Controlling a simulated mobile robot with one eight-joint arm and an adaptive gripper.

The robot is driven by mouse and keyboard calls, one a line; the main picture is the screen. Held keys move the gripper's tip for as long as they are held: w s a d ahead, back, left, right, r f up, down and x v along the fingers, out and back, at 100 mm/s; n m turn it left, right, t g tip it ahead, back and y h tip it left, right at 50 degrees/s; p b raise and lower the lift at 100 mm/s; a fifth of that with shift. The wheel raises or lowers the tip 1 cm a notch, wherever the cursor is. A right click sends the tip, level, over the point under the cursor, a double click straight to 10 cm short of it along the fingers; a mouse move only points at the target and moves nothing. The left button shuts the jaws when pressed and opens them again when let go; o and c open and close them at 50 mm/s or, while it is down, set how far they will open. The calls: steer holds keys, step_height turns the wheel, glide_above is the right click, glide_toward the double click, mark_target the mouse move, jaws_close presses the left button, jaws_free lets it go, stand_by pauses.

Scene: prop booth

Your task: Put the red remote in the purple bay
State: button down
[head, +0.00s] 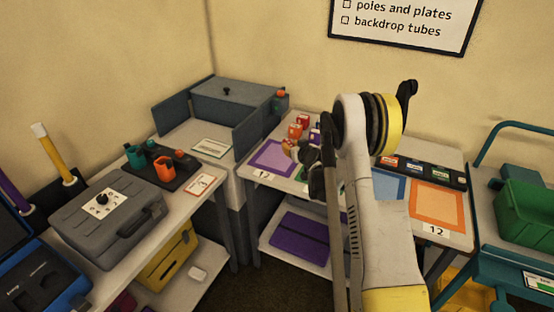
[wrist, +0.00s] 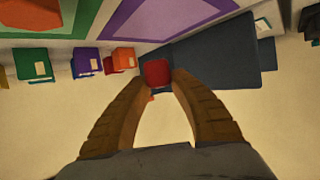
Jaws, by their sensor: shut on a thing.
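The red remote (wrist: 157,73) shows as a small red block between my fingertips in the wrist view, seen nearly end-on. My gripper (wrist: 162,80) is shut on it. In the head view my gripper (head: 290,148) is above the back left of the middle table, close to the purple bay (head: 270,158); the remote cannot be made out clearly there. The remote appears apart from the bay.
Red, orange and purple boxes (head: 296,130) stand along the table's back edge behind the bay. A grey open-sided unit (head: 245,127) adjoins on the left. A blue bay (head: 389,185) and an orange bay (head: 437,201) lie to the right. My arm hides the middle of the table.

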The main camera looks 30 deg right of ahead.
steer(key=b, duration=0.2)
glide_above(277, 163)
step_height(277, 163, down, 4)
steer(key=shift+w+a+f, duration=0.1)
steer(key=shift+f+b, duration=0.55)
steer(key=shift+f, duration=1.3)
steer(key=shift+f, duration=0.2)
steer(key=c, duration=1.2)
jaws_free()
steer(key=shift+c, duration=0.2)
steer(key=shift+r, duration=0.15)
